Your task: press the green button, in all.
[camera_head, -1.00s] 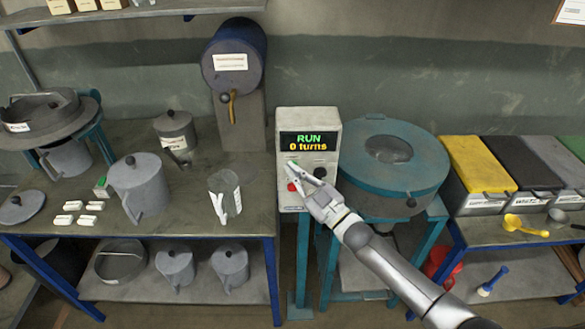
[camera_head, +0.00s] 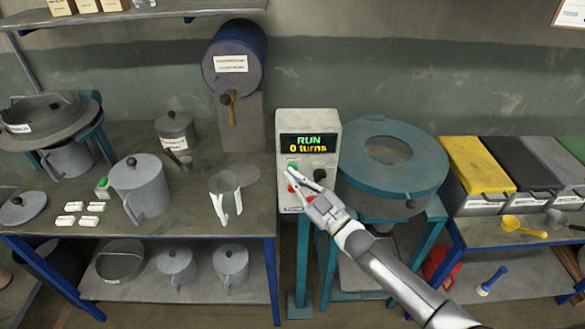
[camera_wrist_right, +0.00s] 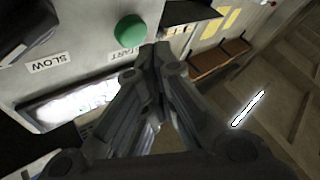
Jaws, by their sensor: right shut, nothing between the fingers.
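The control box (camera_head: 308,128) stands in the middle of the head view, with a lit display (camera_head: 309,144) reading "RUN" and "0 turns". Its green button (camera_head: 293,164) is on the upper left of the panel, and a red button (camera_head: 291,188) is below it. My right gripper (camera_head: 290,174) is shut and empty, its tips in front of the panel just below the green button. In the right wrist view the green button (camera_wrist_right: 130,31) is uncovered beside the shut fingertips (camera_wrist_right: 157,50), next to a "START" label partly hidden by them. My left gripper is out of view.
A teal drum (camera_head: 360,182) with a round lid stands right of the box. The left bench (camera_head: 110,224) holds jugs (camera_head: 146,187) and small white pieces. Yellow, dark and grey lidded bins (camera_head: 474,165) are at right. The space in front of the box is clear except for my arm.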

